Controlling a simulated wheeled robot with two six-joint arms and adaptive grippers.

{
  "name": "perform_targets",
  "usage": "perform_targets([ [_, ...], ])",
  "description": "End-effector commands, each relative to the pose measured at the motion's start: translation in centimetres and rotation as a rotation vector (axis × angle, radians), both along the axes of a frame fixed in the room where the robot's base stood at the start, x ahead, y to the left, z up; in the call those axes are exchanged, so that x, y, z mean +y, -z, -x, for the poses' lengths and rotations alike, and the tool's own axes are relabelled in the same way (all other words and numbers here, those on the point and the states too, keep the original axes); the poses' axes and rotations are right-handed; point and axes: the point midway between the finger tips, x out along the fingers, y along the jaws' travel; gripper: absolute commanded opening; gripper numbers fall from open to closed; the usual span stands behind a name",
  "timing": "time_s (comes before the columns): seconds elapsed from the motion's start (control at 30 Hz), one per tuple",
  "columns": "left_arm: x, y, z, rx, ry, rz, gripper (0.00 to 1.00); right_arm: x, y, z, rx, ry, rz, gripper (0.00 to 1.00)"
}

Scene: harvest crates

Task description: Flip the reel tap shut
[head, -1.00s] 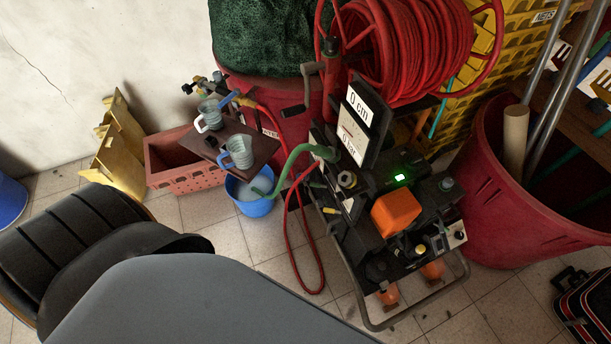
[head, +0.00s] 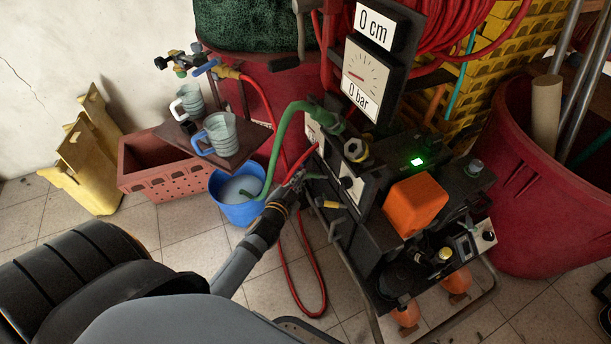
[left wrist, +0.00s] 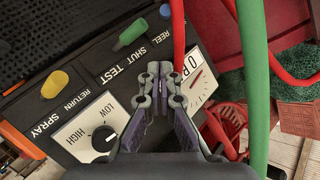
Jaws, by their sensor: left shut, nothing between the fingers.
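In the left wrist view a green lever handle (left wrist: 131,33) lies above a dark plate (left wrist: 130,58) lettered REEL, SHUT and TEST. The handle lies nearest the SHUT and TEST words, but I cannot tell its exact setting. A small blue piece (left wrist: 165,11) shows near REEL. My left gripper (left wrist: 159,70) is shut and empty, its tips over the panel below this plate, apart from the green handle in the picture. In the head view the left gripper (head: 294,184) is at the machine's left side, near the green hose.
A yellow handle (left wrist: 55,84) is by RETURN and SPRAY, above a LOW/HIGH dial (left wrist: 103,138). A green hose (left wrist: 254,80) and red hose (left wrist: 178,35) run close right of the gripper. A blue bucket (head: 236,210) and mug shelf (head: 240,160) stand left of the machine.

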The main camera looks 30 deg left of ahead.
Motion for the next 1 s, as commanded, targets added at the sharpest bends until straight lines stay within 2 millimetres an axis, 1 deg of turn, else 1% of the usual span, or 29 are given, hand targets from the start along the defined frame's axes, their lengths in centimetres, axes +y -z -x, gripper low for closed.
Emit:
perform_targets([
  [0.03, -0.1, -0.4, -0.1, -0.021, 0.003, -0.008, 0.00, 0.1, 0.2, -0.1, -0.002, -0.001, -0.001, 0.00],
  [0.1, -0.2, -1.3, -0.2, -0.036, 0.005, -0.013, 0.00, 0.1, -0.1, -0.2, -0.001, -0.001, -0.002, 0.00],
  [0.17, -0.2, -1.5, -0.3, -0.040, 0.006, -0.015, 0.00, 0.1, -0.3, -0.3, -0.001, -0.001, -0.002, 0.00],
  [0.4, -0.2, -1.6, -0.3, -0.039, 0.006, -0.014, 0.00, 0.1, -0.3, -0.3, -0.001, -0.001, -0.002, 0.00],
  [0.53, -0.1, -1.4, -1.1, -0.040, 0.005, -0.013, 0.00, 0.1, -0.3, -0.3, -0.001, -0.001, -0.001, 0.00],
  [0.67, 0.1, -1.1, -3.3, -0.041, 0.004, -0.012, 0.00, 0.1, -0.1, -0.2, -0.001, -0.001, -0.001, 0.00],
  [0.87, 0.5, -0.1, -7.6, -0.042, 0.005, -0.012, 0.00, 0.2, -0.4, -0.4, -0.001, -0.001, -0.003, 0.00],
  [1.0, 0.8, 0.8, -10.5, -0.039, 0.004, -0.013, 0.00, 0.6, -1.9, -0.8, -0.004, -0.004, -0.010, 0.00],
])
